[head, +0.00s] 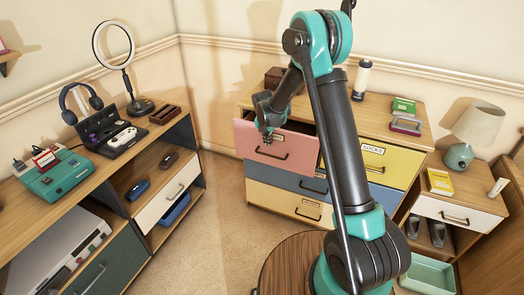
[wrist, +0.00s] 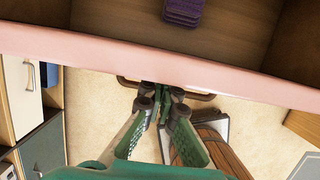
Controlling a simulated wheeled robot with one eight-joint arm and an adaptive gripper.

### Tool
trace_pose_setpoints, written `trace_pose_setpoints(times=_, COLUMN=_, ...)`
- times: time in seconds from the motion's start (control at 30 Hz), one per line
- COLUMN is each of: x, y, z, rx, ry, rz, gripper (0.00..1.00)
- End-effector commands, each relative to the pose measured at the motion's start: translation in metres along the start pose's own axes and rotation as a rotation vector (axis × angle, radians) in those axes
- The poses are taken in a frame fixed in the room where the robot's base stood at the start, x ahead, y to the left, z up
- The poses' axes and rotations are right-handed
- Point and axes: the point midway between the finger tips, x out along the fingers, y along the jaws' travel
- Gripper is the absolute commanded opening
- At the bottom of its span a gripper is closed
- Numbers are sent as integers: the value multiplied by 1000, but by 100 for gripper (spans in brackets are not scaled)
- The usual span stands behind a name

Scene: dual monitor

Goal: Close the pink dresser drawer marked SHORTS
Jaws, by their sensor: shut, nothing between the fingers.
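The pink drawer (head: 290,148) stands pulled out at the upper left of the dresser (head: 350,110). I cannot read a SHORTS label on it; my gripper covers part of its front. My gripper (head: 267,136) is at the drawer front, above its dark handle (head: 271,154). In the wrist view the drawer's pink top edge (wrist: 100,48) crosses the picture, and my shut, empty gripper (wrist: 162,93) points at the front near the handle (wrist: 203,97). I cannot tell if the tips touch it. A purple folded item (wrist: 183,12) lies inside the drawer.
A yellow drawer marked SOCKS (head: 385,165) is shut to the right. Blue (head: 290,180) and cream (head: 280,199) drawers lie below. A round wooden table (head: 285,262) stands in front, near my arm. A shelf unit (head: 150,170) is at left. Carpet (head: 220,200) between is clear.

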Motion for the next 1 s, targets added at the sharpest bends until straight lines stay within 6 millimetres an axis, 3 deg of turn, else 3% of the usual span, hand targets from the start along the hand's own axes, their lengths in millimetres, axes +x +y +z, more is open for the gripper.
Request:
trace_pose_setpoints(times=0.2, x=12, y=0, z=48, rx=1, ry=-1, rz=0, gripper=0)
trace_pose_setpoints(times=0.4, x=19, y=0, z=74, rx=0, ry=-1, rz=0, gripper=0)
trace_pose_setpoints(times=0.6, x=22, y=0, z=87, rx=0, ry=-1, rz=0, gripper=0)
trace_pose_setpoints(times=1.0, x=22, y=0, z=92, rx=1, ry=-7, rz=1, gripper=0)
